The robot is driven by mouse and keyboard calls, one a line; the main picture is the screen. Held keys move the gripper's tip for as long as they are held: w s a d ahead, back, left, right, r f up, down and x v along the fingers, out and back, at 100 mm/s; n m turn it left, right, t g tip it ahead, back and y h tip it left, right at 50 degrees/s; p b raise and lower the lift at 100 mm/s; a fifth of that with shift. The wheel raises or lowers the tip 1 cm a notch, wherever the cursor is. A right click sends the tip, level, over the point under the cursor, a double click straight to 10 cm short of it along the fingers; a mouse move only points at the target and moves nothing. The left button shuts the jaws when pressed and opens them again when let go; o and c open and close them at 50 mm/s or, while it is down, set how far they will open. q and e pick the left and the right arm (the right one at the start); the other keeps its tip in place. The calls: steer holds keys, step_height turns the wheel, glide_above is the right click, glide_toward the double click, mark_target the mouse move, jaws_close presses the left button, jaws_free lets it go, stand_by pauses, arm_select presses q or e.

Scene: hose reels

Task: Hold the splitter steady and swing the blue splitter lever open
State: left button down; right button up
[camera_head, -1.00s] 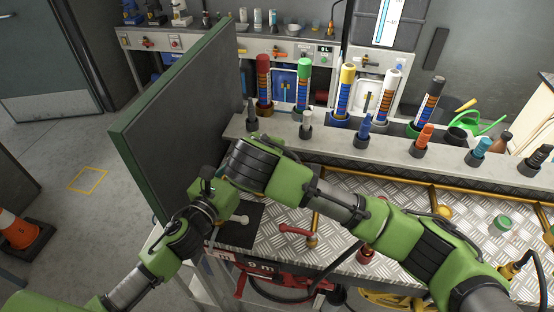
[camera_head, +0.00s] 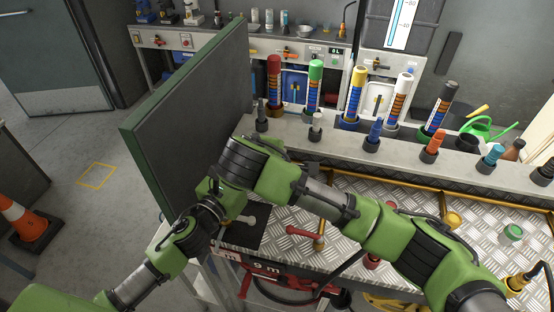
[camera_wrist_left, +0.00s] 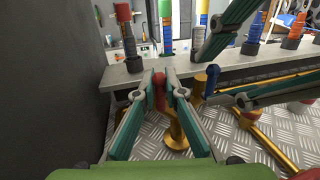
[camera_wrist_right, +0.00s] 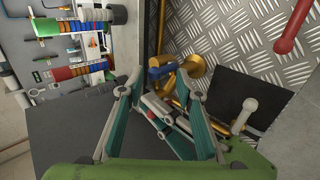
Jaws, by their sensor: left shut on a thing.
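The splitter is a brass fitting (camera_wrist_right: 195,67) on the metal plate, with a blue lever (camera_wrist_right: 160,72) on it. The blue lever also stands up in the left wrist view (camera_wrist_left: 212,80). My left gripper (camera_wrist_left: 160,80) is shut on a red part (camera_wrist_left: 160,95) above a brass base (camera_wrist_left: 174,130). My right gripper (camera_wrist_right: 163,72) is open, its fingers apart with the blue lever between them in the picture; I cannot tell whether they touch it. In the head view my arms hide the splitter and both grippers.
A dark upright panel (camera_head: 190,110) stands close on the left. A ledge (camera_head: 285,125) with several coloured tubes runs behind the plate. A red handle (camera_head: 303,231) and a white handle (camera_head: 250,219) are near the front edge.

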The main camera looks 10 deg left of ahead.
steer(key=shift+w+r, duration=0.1)
steer(key=v, duration=1.2)
stand_by(0.6)
steer(key=v, duration=1.2)
arm_select(q)
steer(key=c, duration=2)
jaws_free()
